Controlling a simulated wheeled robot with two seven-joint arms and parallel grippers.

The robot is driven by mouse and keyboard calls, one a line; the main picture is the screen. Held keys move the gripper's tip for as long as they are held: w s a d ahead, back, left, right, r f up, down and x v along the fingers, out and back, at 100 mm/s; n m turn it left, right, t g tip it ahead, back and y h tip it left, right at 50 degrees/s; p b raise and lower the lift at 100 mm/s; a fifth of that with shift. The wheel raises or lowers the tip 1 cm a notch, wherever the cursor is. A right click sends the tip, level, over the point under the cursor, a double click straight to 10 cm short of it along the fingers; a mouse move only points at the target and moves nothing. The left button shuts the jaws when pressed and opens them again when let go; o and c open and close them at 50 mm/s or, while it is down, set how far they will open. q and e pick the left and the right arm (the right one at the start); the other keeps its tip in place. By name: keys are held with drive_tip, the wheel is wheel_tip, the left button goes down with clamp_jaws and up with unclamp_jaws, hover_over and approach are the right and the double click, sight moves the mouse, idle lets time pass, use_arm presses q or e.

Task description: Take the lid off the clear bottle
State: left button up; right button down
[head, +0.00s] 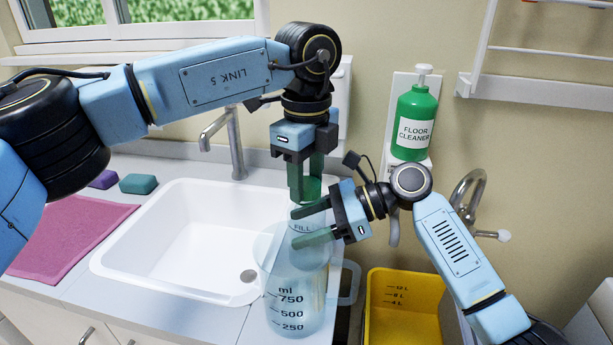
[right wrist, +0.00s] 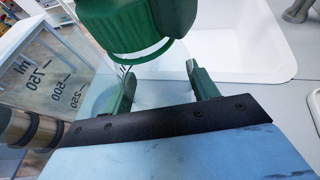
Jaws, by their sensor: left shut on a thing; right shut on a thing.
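The clear bottle (head: 302,227), marked FILL, stands by the sink's right end, partly hidden behind a clear measuring jug (head: 290,312). Its green lid (head: 311,189) is at the top; in the right wrist view the ribbed green lid (right wrist: 128,28) is large and close. My left gripper (head: 306,188) points down from above, shut on the lid. My right gripper (head: 314,224) comes in from the right, its green fingers shut on the bottle below the lid; they also show in the right wrist view (right wrist: 162,88). Whether the lid still touches the neck I cannot tell.
The jug stands close in front of my right gripper, its handle to the right. The white sink (head: 130,262) is left, with a tap (head: 235,145) behind. A green floor cleaner bottle (head: 413,115) is on the wall. A yellow bucket (head: 405,325) stands lower right. A pink cloth (head: 70,235) lies left.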

sight(306, 183)
use_arm(q)
drive_tip(key=shift+r, duration=0.15)
idle(0.4)
drive_tip(key=shift+r, duration=0.95)
drive_tip(key=shift+r, duration=2)
use_arm(e)
drive_tip(key=shift+c, duration=1.8)
unclamp_jaws()
